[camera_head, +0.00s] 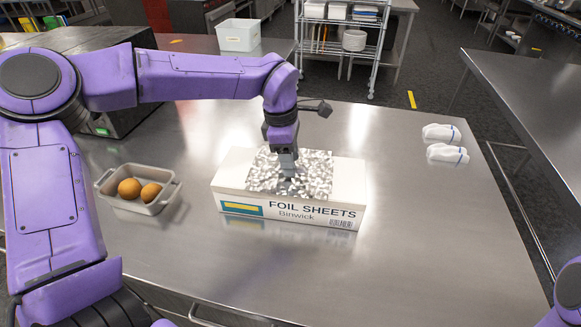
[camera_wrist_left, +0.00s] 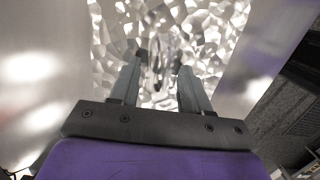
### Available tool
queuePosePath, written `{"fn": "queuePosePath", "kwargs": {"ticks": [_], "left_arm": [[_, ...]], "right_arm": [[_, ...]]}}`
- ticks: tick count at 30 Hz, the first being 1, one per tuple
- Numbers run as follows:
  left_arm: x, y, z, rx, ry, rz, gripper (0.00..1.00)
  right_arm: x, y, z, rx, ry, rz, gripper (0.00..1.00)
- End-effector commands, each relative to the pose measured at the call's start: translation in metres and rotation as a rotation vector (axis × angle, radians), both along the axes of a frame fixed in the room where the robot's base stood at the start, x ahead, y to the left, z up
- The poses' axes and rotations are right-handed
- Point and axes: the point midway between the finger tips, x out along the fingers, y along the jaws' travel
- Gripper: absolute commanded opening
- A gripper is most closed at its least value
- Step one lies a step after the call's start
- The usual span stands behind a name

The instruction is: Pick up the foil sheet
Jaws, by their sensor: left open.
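The foil sheet (camera_head: 315,173) is crumpled and silvery and lies on top of a white box (camera_head: 344,194) labelled "FOIL SHEETS" on the steel table. My left gripper (camera_head: 287,171) points down over the middle of the foil, at or very near its surface. In the left wrist view the foil (camera_wrist_left: 200,30) spreads beyond the two fingers (camera_wrist_left: 160,80), which are apart with foil visible between them. I cannot tell whether the fingertips touch it. Only a piece of my right arm shows at the lower right of the head view; its gripper is out of view.
A small grey dish (camera_head: 148,207) with two round brown items stands left of the box. Two white cloth rolls (camera_head: 446,153) lie at the table's far right. A white bin (camera_head: 238,35) stands at the back. The steel table (camera_head: 430,240) is clear right of the box.

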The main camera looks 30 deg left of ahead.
Motion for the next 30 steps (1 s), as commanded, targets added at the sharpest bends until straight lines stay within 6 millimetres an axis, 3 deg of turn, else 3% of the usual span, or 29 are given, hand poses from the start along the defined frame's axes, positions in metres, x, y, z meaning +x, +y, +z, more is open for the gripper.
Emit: {"fn": "queuePosePath", "kwargs": {"ticks": [2,6,7,20,24,30], "left_arm": [[0.0,0.0,0.0,0.0,0.0,0.0,0.47],[0.0,0.0,0.0,0.0,0.0,0.0,0.04],[0.0,0.0,0.0,0.0,0.0,0.0,0.0],[0.001,0.0,0.009,0.0,-0.002,0.0,0.0],[0.001,0.0,0.031,-0.001,-0.004,0.002,0.0],[-0.024,0.031,0.079,-0.004,-0.007,0.003,0.0]], "right_arm": [[0.0,0.0,0.0,0.0,0.0,0.0,0.43],[0.0,0.0,0.0,0.0,0.0,0.0,0.43],[0.0,0.0,0.0,0.0,0.0,0.0,0.43],[0.0,0.0,-0.001,0.0,0.0,0.0,0.43],[0.0,0.0,-0.003,0.0,0.0,0.0,0.43],[0.0,0.0,-0.011,0.0,0.0,0.0,0.43]]}}
